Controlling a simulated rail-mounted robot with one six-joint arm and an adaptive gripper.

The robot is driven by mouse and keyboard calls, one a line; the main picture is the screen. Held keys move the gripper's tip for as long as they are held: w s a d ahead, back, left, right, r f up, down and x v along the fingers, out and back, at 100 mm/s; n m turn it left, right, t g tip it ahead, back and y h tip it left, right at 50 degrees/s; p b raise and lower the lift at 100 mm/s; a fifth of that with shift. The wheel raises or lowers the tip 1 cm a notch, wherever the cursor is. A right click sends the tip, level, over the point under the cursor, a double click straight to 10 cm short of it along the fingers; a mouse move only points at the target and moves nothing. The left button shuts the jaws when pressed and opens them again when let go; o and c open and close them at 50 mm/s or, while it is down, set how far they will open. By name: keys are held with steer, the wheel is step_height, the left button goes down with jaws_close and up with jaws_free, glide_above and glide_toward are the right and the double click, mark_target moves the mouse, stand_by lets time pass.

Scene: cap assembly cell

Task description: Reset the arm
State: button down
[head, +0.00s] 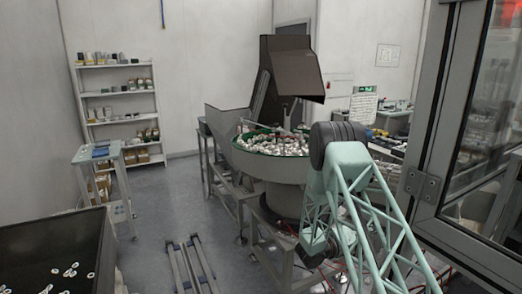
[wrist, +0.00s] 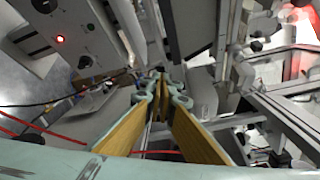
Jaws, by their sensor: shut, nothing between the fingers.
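My gripper (wrist: 161,84) is in the middle of the wrist view. Its pale green fingers with yellow-brown plates come together at the tips, shut with nothing between them. It points in among grey machine parts; I cannot tell whether it touches any of them. In the head view my pale green lattice arm rises at the right and bends at a dark joint. My gripper cannot be made out in that view.
A round feeder bowl (head: 262,167) full of small silvery parts stands beside the arm in the head view. A glazed door frame (head: 428,120) is close at the right. A dark bin (head: 60,236) is at front left; shelves (head: 117,92) stand behind. Red cables (wrist: 70,137) cross the wrist view.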

steer(key=s+a+r+m+g+y+p, duration=0.1)
steer(key=s+a+r+m+g, duration=0.1)
steer(key=s+r+m, duration=0.45)
steer(key=s+a+r+m+g+y+p, duration=0.15)
steer(key=s+r+m, duration=0.25)
steer(key=r, duration=0.6)
steer(key=s+a+r+m+g+y, duration=0.1)
steer(key=s+r+m+g, duration=0.2)
steer(key=s+r+m, duration=0.35)
steer(key=s+a+r+m+t+y+p, duration=0.25)
steer(key=s+a+r+m+y, duration=0.5)
steer(key=a+r, duration=0.75)
steer(key=s+a+r+m+t+y+p, duration=0.1)
steer(key=s+a+r+m+t+y, duration=0.25)
steer(key=s+a+r+m, duration=1.05)
steer(key=s+d+f+g, duration=0.1)
steer(key=s+d+f, duration=0.1)
steer(key=s, duration=0.6)
steer(key=s+d+f+n, duration=0.1)
steer(key=s+d+f, duration=0.1)
steer(key=s, duration=0.6)
steer(key=s+d+f+n+g+y+p, duration=0.1)
steer(key=s+d+f, duration=0.1)
steer(key=s, duration=0.6)
steer(key=shift+s+d+f+g, duration=0.3)
steer(key=shift+d+f+g, duration=0.1)
steer(key=shift+f, duration=0.3)
